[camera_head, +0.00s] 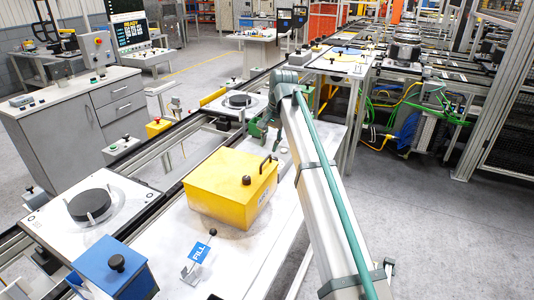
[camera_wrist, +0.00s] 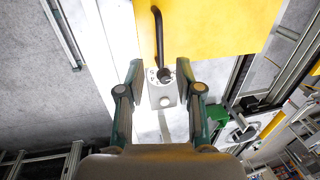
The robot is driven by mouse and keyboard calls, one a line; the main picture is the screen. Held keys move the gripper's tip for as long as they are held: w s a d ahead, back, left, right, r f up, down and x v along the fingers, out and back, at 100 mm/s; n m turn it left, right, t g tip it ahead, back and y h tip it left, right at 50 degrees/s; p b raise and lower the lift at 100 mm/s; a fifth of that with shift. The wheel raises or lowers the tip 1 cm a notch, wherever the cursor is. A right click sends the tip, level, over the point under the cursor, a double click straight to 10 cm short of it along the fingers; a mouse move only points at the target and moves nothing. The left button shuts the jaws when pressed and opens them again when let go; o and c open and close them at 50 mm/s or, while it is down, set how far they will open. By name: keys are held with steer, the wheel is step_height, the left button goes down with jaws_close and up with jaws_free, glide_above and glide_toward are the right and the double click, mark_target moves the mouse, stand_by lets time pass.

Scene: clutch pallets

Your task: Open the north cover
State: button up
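No label reading "north" is legible. In the wrist view the yellow cover (camera_wrist: 215,25) fills the top, with the black handle (camera_wrist: 158,35) pointing down between my fingers. My gripper (camera_wrist: 160,72) is open, fingers apart either side of a small pale block (camera_wrist: 162,93) near the handle's end. I cannot tell whether anything touches.
A pallet with a black disc (camera_head: 90,206) lies left; another disc (camera_head: 239,100) lies behind. My arm spans the right side.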

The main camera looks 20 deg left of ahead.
steer(key=shift+w+a+f+p, duration=0.1)
steer(key=shift+a+f+p, duration=0.1)
steer(key=shift+f, duration=0.75)
steer(key=shift+s+a+f+p, duration=0.15)
steer(key=shift+f+p, duration=0.1)
steer(key=shift+f, duration=0.65)
steer(key=shift+w+a+f+p, duration=0.15)
steer(key=shift+a+f+p, duration=0.05)
steer(key=shift+f, duration=0.75)
jaws_close()
